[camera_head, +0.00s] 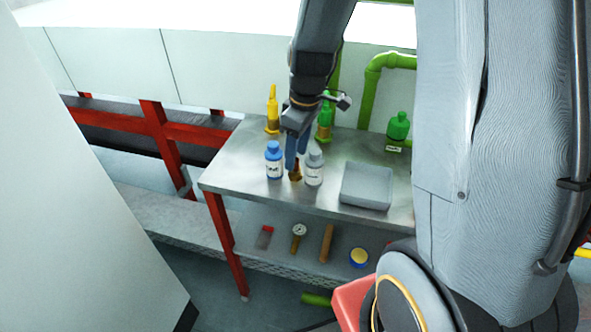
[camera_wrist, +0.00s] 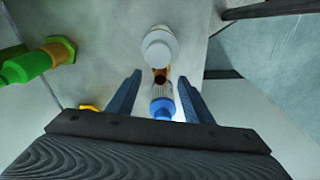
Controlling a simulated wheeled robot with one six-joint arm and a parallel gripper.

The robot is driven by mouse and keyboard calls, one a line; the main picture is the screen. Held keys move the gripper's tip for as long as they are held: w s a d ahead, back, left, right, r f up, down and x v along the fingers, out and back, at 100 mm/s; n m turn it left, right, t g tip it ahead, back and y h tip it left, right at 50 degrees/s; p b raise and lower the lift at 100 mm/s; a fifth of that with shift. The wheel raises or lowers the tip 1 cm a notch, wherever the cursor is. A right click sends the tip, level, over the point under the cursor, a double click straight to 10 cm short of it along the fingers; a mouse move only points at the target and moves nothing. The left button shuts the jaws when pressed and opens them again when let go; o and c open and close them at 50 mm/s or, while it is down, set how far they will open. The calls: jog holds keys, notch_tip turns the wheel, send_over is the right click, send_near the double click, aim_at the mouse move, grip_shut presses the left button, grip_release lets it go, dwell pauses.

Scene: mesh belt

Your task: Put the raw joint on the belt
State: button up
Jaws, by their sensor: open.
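A small copper-brown piece (camera_head: 295,173), possibly the raw joint, is on the steel table between a blue-capped bottle and a grey-white bottle. In the wrist view the brown piece (camera_wrist: 160,76) shows between the two fingertips, partly hidden by the bottles. My gripper (camera_head: 297,160) points down over it, its blue fingers apart. In the wrist view the gripper (camera_wrist: 159,78) is open with a finger on each side; I cannot tell whether either touches anything. A dark strip (camera_head: 107,143) in a red frame at the left may be the belt.
The blue bottle (camera_head: 273,161) and grey-white bottle (camera_head: 314,168) stand close to the fingers. A grey tray (camera_head: 366,188) is right of them. Yellow (camera_head: 272,112) and green (camera_head: 398,127) bottles stand behind. Several items lie on the lower shelf (camera_head: 275,264). The table's left end is clear.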

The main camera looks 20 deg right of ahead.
aim_at(296, 175)
jog(key=shift+w+a+f+p, duration=0.15)
jog(key=shift+f+p, duration=0.5)
jog(key=shift+f, duration=1.5)
grip_shut()
jog(key=shift+r, duration=0.2)
